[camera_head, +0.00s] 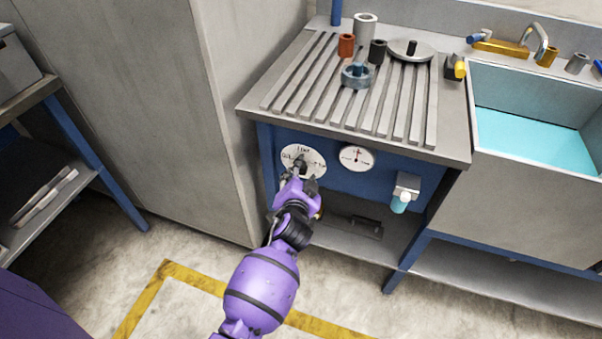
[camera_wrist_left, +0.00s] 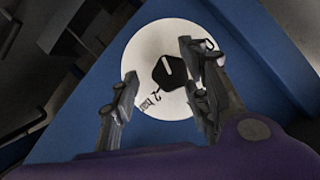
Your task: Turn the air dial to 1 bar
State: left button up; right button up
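The air dial (camera_head: 316,154) is a white disc on the blue front panel below the worktop, with bar labels around its rim, partly covered by my arm. The left wrist view shows its black knob (camera_wrist_left: 168,73) with a white pointer line; a "2 bar" label reads at the disc's lower left. My left gripper (camera_head: 298,172) is at the dial in the head view. Its fingers (camera_wrist_left: 157,62) are spread either side of the knob in the wrist view. The right finger overlaps the knob's edge; contact cannot be told. My right gripper is not in view.
A bottle in a holder (camera_head: 402,194) hangs further right. Above, the ribbed worktop (camera_head: 290,85) carries several cups and fittings. A sink (camera_head: 535,135) is at right, and a grey cabinet (camera_head: 170,110) stands close left.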

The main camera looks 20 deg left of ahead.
pick_arm(q)
jog(key=shift+a+r, duration=0.1)
jog(key=shift+s, duration=0.1)
jog(key=shift+s+r, duration=0.15)
jog(key=shift+s, duration=0.2)
jog(key=v, duration=1.1)
